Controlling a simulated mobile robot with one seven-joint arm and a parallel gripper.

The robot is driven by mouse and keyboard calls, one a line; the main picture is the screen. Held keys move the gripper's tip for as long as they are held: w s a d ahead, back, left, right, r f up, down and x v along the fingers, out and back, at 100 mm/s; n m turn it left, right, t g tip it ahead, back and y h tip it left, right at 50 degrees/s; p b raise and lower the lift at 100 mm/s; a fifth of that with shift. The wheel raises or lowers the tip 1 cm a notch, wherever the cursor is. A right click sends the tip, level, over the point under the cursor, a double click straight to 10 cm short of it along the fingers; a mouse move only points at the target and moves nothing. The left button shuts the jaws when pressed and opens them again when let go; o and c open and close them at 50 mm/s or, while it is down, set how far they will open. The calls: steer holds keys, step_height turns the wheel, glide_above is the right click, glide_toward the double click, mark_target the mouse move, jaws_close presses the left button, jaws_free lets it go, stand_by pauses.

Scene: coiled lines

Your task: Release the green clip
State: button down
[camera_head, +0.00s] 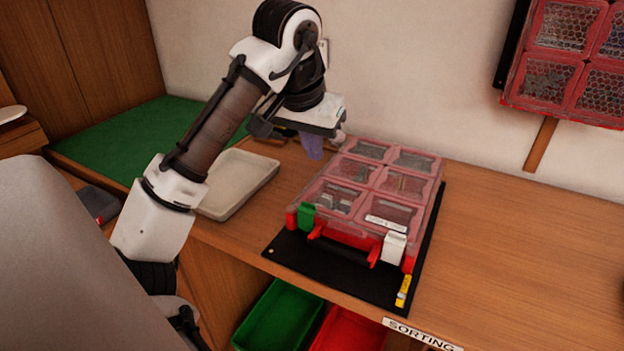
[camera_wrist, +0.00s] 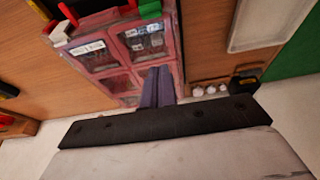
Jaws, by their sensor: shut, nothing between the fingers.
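The red case (camera_head: 345,226) with clear lid windows lies on a black mat (camera_head: 290,251) on the bench, its lid down. The green clip (camera_head: 306,217) sits at the left end of its front edge; it also shows at the top of the wrist view (camera_wrist: 150,9). I cannot tell whether it is fastened. A white clip (camera_head: 393,247) sits at the right end of that edge. My gripper (camera_head: 312,154) is above the case's back left corner, apart from the green clip. Its purple fingers (camera_wrist: 158,75) are together with nothing between them.
A beige tray (camera_head: 238,184) lies left of the case. A yellow object (camera_head: 403,290) is at the mat's front right corner. Green (camera_head: 272,315) and red (camera_head: 350,328) bins are below the bench edge. The bench right of the case is clear. Another red case (camera_head: 560,60) hangs on the wall.

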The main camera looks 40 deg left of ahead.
mark_target(314, 202)
steer(key=p+x, duration=0.1)
steer(key=x, duration=0.8)
steer(key=shift+w+f, duration=0.1)
steer(key=shift+f, duration=0.05)
steer(key=s, duration=0.3)
steer(key=shift+d+f+p, duration=0.1)
steer(key=shift+d+p, duration=0.2)
steer(key=shift+p, duration=0.1)
steer(key=shift+s+d+f, duration=0.1)
steer(key=shift+s+d, duration=0.05)
steer(key=shift+s, duration=0.2)
steer(key=shift+s+f+t+b, duration=0.1)
steer(key=shift+f+t+b, duration=0.05)
steer(key=shift+t+b, duration=0.2)
steer(key=shift+s+d+t+b, duration=0.1)
steer(key=shift+s+t+b, duration=0.05)
steer(key=shift+t+b, duration=0.4)
steer(key=shift+b, duration=0.05)
